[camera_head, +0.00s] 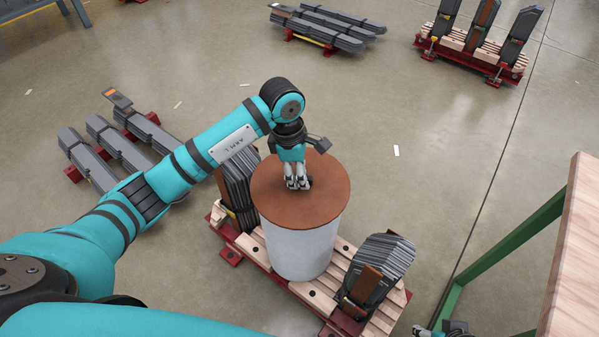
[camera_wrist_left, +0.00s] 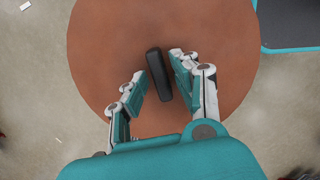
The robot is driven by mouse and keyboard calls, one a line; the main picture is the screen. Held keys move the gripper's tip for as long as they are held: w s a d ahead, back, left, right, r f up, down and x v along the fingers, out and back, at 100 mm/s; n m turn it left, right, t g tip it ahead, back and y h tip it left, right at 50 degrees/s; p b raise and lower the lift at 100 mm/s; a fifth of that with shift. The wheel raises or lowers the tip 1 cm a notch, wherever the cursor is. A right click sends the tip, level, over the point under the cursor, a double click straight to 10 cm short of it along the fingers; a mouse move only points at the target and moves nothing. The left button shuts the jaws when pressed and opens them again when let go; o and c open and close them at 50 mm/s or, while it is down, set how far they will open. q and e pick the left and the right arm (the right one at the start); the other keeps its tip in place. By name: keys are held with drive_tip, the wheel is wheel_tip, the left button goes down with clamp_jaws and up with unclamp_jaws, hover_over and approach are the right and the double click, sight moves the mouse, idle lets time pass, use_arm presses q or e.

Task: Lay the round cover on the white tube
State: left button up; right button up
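The round cover (camera_head: 325,188) is a flat brown disc with a black bar handle (camera_wrist_left: 158,76) at its middle. In the head view it lies over the top of the upright white tube (camera_head: 298,252), with no clear gap between them. The tube stands on a wooden-slatted red pallet. My left gripper (camera_head: 297,184) points down at the cover's middle. In the left wrist view its fingers (camera_wrist_left: 160,76) are apart, one on each side of the handle, with small gaps showing. My right gripper (camera_head: 446,329) only just shows at the bottom edge; its fingers are unclear.
Grey stacked cores stand on the pallet (camera_head: 255,247) on both sides of the tube, one left (camera_head: 238,188) and one right (camera_head: 378,266). A wooden table (camera_head: 575,260) with green legs is at the right.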

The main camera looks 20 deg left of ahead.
use_arm(q)
drive_tip(key=shift+o, duration=0.6)
drive_tip(key=shift+r, duration=0.1)
